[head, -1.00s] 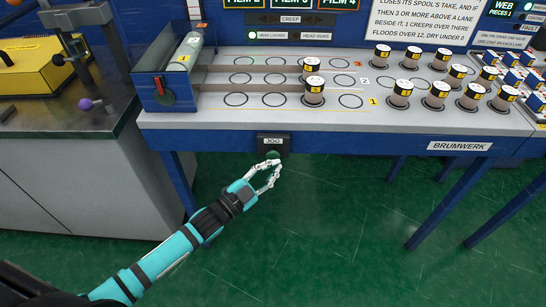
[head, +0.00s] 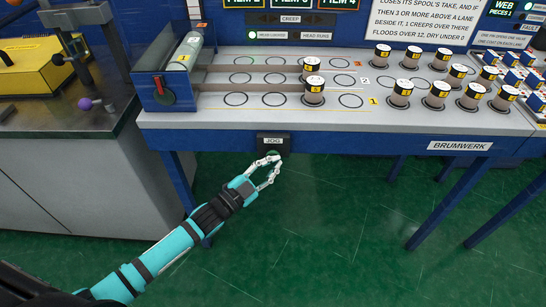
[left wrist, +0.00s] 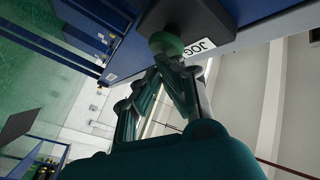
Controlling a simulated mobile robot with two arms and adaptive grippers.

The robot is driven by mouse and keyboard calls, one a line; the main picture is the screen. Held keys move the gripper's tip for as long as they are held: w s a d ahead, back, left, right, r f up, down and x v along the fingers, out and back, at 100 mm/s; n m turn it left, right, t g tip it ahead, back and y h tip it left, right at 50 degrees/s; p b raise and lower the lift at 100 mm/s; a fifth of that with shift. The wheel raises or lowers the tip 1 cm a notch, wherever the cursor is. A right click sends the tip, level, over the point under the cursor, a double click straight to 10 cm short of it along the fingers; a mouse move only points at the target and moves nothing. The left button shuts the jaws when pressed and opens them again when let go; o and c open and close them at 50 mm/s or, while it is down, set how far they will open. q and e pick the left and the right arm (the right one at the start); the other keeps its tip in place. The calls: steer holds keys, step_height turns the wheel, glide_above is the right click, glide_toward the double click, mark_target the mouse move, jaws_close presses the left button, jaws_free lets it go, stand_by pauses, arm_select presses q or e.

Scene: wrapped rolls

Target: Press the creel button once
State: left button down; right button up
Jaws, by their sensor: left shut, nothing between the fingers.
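The button is a green round knob under a dark box labelled JOG (head: 273,141), on the blue front edge of the machine table. In the left wrist view the green knob (left wrist: 166,43) shows at the top, beside the JOG label. My left gripper (head: 276,160) is shut and empty, its fingertips at the knob and covering part of it in the head view. In the left wrist view the fingertips meet the knob's lower edge; I cannot tell if it is pressed in. My right gripper is not in view.
The grey table (head: 420,120) carries several wrapped rolls and rows of marked circles. A blue holder with a pale roll (head: 187,52) stands at its left end. A grey cabinet (head: 80,180) stands at the left. Blue table legs stand over the green floor (head: 330,230).

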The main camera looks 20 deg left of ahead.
arm_select(q)
steer(key=shift+w+a, duration=0.25)
steer(key=shift+w, duration=0.45)
stand_by(0.6)
stand_by(0.4)
steer(key=shift+s+d+p, duration=0.2)
steer(key=shift+s, duration=0.45)
steer(key=shift+s+d+p, duration=0.2)
steer(key=shift+s, duration=0.4)
steer(key=shift+s, duration=0.1)
steer(key=shift+s+d+p, duration=0.25)
steer(key=shift+s+p, duration=0.15)
steer(key=shift+s, duration=0.4)
steer(key=shift+s+d+p, duration=0.2)
steer(key=shift+s+p, duration=0.15)
steer(key=shift+s, duration=0.4)
steer(key=shift+s+d+p, duration=0.25)
steer(key=shift+s+p, duration=0.15)
steer(key=shift+s, duration=0.4)
